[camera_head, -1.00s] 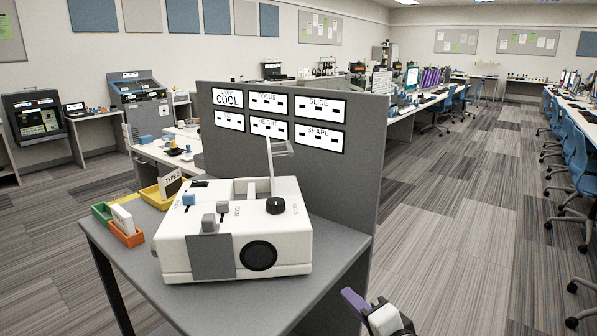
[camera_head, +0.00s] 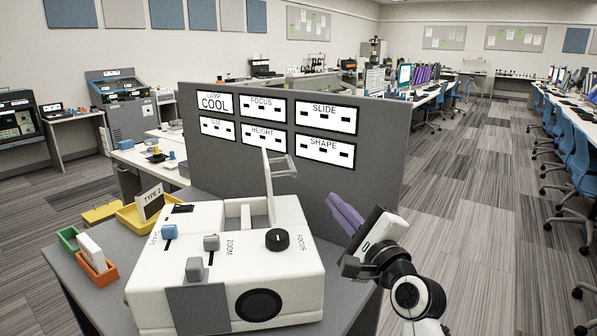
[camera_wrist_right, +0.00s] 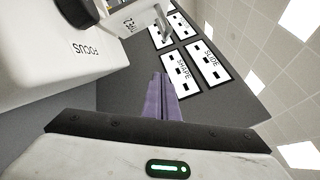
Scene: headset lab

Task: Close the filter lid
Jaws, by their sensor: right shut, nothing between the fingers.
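The white projector (camera_head: 235,262) stands on the grey table. Its filter lid (camera_head: 268,186) stands upright at the back of the body, open, with a clear frame (camera_head: 282,167) sticking out to the right near its top. My right gripper (camera_head: 343,213), with purple fingers, is shut and empty to the right of the projector and lid, in front of the grey panel. In the right wrist view, the purple fingers (camera_wrist_right: 163,98) are together, the projector's white body (camera_wrist_right: 60,50) is at the left and part of the lid (camera_wrist_right: 135,18) shows at the top. My left gripper is not in view.
A grey panel (camera_head: 385,140) with several white labels stands behind the projector. A black focus knob (camera_head: 277,240) and several sliders rise from its top. A yellow tray (camera_head: 130,220), a green box and an orange box (camera_head: 98,272) sit at the left. Air above the projector is clear.

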